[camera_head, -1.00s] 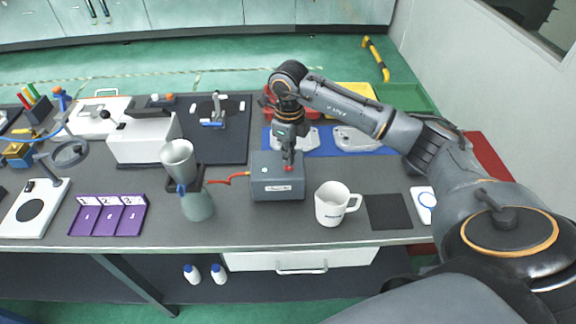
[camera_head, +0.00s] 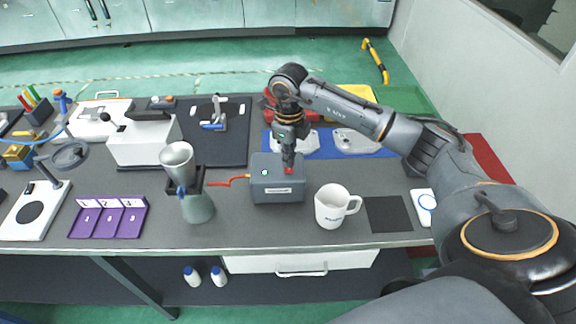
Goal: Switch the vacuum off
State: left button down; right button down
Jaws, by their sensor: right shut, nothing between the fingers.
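The vacuum unit is a dark grey box (camera_head: 277,189) on the bench, with a white label on its front. A red hose (camera_head: 228,182) runs from the box to a grey flask (camera_head: 197,206) with a metal cup (camera_head: 178,158) on top. My left gripper is not in view.
A white mug (camera_head: 332,207) stands just right of the box. A black mat (camera_head: 388,214) lies further right. Aluminium castings (camera_head: 355,141) lie on a blue mat behind. A purple tray (camera_head: 108,217) lies at left.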

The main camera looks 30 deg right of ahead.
aim_at(289, 170)
jog(key=shift+s+f+b, duration=0.1)
jog(key=shift+f+b, duration=0.85)
jog(key=shift+f, duration=0.25)
dwell(0.6)
jog(key=shift+r+p, duration=0.65)
jog(key=shift+r, duration=0.2)
jog(key=shift+r+p, duration=1.5)
jog(key=shift+r, duration=1.2)
